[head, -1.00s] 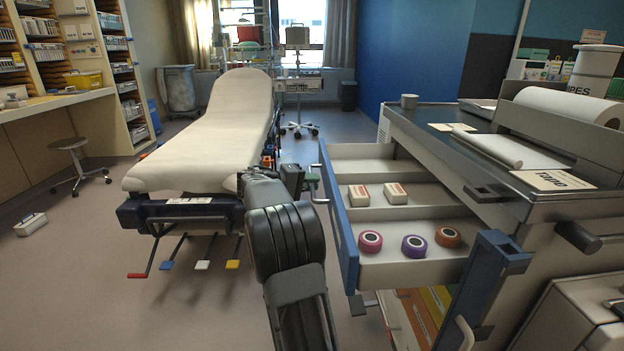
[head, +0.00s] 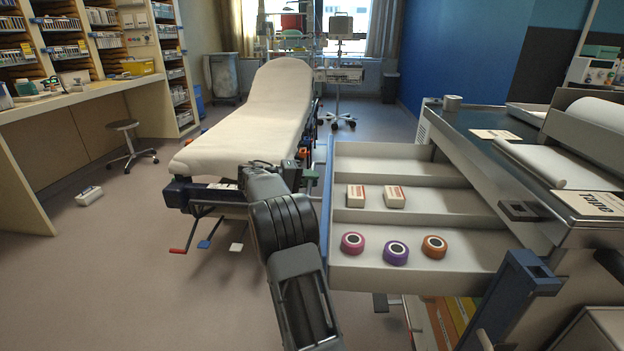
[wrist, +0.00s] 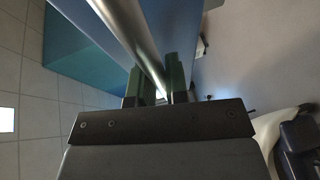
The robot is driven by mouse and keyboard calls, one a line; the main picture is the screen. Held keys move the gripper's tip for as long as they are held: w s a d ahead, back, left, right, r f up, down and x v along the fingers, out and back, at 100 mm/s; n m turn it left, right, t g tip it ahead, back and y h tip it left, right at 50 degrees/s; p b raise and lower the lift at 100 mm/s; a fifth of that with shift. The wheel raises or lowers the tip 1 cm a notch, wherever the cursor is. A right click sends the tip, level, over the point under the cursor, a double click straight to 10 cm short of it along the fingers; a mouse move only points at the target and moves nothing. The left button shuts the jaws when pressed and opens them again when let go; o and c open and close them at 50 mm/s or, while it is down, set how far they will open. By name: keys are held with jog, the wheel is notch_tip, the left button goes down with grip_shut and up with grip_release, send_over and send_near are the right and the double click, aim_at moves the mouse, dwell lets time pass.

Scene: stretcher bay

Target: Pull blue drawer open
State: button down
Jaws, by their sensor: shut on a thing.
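The blue drawer (head: 325,225) is part of the grey cart at the right and stands well out from it. Its blue front is seen nearly edge-on, and its pale inside shows compartments. My gripper (head: 306,168) is at the outer side of the drawer front, partly hidden behind my arm. In the wrist view, the green-tipped fingers of my gripper (wrist: 158,88) are shut on a metal bar, the drawer handle (wrist: 130,30). In the head view the handle is mostly hidden.
Two small white boxes (head: 356,196) and pink, purple (head: 396,253) and orange rolls lie in the drawer. A stretcher (head: 250,130) stands close to the left of my gripper. Paper rolls and cards lie on the cart top (head: 480,150).

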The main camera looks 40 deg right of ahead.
jog(key=c, duration=1.1)
grip_release()
jog(key=shift+c, duration=0.2)
jog(key=p+v, duration=0.3)
jog(key=v, duration=1.1)
jog(key=shift+f, duration=0.1)
